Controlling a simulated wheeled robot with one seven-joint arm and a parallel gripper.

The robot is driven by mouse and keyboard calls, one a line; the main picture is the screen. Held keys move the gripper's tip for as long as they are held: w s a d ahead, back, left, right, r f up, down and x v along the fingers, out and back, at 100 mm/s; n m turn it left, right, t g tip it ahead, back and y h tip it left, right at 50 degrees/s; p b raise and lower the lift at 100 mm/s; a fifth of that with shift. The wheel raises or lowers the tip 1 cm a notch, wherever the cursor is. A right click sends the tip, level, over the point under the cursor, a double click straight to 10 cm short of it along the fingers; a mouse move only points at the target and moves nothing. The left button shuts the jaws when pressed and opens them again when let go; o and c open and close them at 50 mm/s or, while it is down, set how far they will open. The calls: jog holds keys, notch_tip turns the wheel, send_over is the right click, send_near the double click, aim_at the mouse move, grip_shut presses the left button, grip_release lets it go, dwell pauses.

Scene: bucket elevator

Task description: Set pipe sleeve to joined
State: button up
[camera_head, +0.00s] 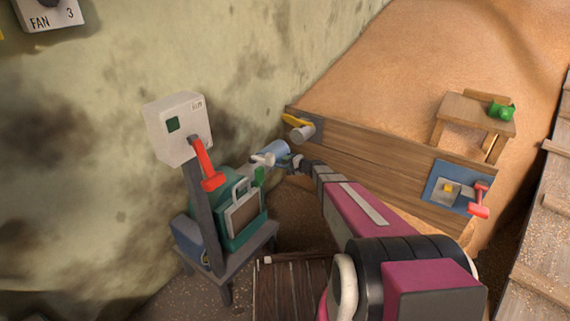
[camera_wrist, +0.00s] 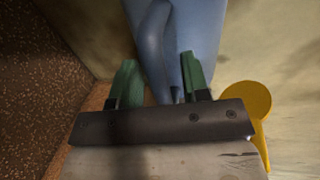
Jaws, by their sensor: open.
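The pipe sleeve appears to be the blue-grey cylinder (camera_head: 274,151) between the green machine and the plank wall in the head view. In the wrist view it is the large blue body (camera_wrist: 203,28), with a darker blue handle-like part (camera_wrist: 154,40) running down its front. My gripper (camera_wrist: 158,68) is open, its two green fingers on either side of the lower end of this part. I cannot tell whether either finger touches it. In the head view my gripper is small and partly hidden beside the sleeve.
A yellow lever (camera_head: 296,120) sits on the plank wall (camera_head: 385,160) close by; a yellow part (camera_wrist: 248,103) is right of my fingers. A green machine (camera_head: 240,218) and a switch box with red lever (camera_head: 178,128) stand left. A blue plate with red handle (camera_head: 447,189) is right.

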jog(key=shift+w+a+f, duration=0.1)
jog(key=shift+w+a, duration=0.25)
jog(key=shift+a, duration=0.1)
grip_shut()
jog(key=w+d, duration=1.2)
jog(key=w, duration=0.2)
jog(key=shift+w, duration=0.35)
grip_release()
jog(key=shift+w+d, duration=0.1)
jog(key=shift+d, duration=0.05)
